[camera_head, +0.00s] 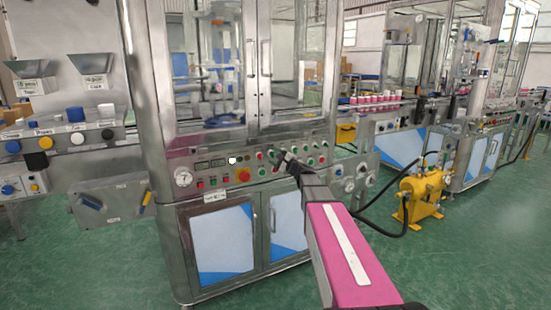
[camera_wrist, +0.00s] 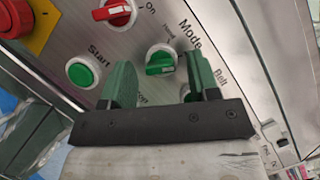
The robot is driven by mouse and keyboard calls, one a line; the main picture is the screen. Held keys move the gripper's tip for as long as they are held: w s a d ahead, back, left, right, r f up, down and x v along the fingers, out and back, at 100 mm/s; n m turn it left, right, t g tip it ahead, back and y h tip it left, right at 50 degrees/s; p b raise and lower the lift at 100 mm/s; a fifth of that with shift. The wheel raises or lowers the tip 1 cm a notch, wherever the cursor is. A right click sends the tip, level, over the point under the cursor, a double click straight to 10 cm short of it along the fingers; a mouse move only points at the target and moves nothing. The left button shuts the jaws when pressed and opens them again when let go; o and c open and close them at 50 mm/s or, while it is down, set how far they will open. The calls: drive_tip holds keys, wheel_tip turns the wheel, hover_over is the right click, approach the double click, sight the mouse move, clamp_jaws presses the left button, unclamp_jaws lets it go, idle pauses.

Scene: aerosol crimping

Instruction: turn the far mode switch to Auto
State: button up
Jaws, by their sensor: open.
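The mode switch (camera_wrist: 160,60) is a green knob on a white round base, beside the printed word "Mode" in the wrist view. Its handle lies roughly crosswise in the picture; a small label near its top edge is too blurred to read surely. My gripper (camera_wrist: 161,73) is open, with one green finger on each side of the knob in the picture. I cannot tell whether the fingers touch it. In the head view, my gripper (camera_head: 287,162) is at the front control panel of the closest glass-doored machine, where my arm hides part of the panel.
A green Start button (camera_wrist: 82,72) lies left of the knob, with a red switch (camera_wrist: 115,13) marked "On" above. A red emergency button (camera_wrist: 14,18) is in the upper left corner. A yellow pump (camera_head: 422,192) with a black hose stands on the floor at right.

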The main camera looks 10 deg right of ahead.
drive_tip(key=v, duration=1)
drive_tip(key=shift+s+d, duration=0.2)
drive_tip(key=shift+s, duration=0.05)
drive_tip(key=shift+f, duration=0.15)
drive_tip(key=s+a+f+n+g+h, duration=0.2)
drive_tip(key=s+a+f+n+g, duration=0.85)
drive_tip(key=f, duration=0.45)
drive_tip(key=s+d+f+n+g+h, duration=0.1)
drive_tip(key=s+f+n+g+h, duration=0.1)
drive_tip(key=s+f+h, duration=0.3)
drive_tip(key=s+d+f+n+g+h, duration=0.2)
drive_tip(key=s+f+h, duration=0.3)
drive_tip(key=s, duration=0.8)
wheel_tip(320, 180, down, 2)
drive_tip(key=shift+d+f+n+g, duration=0.2)
drive_tip(key=shift+d+n+g, duration=0.05)
drive_tip(key=shift+n+g, duration=0.55)
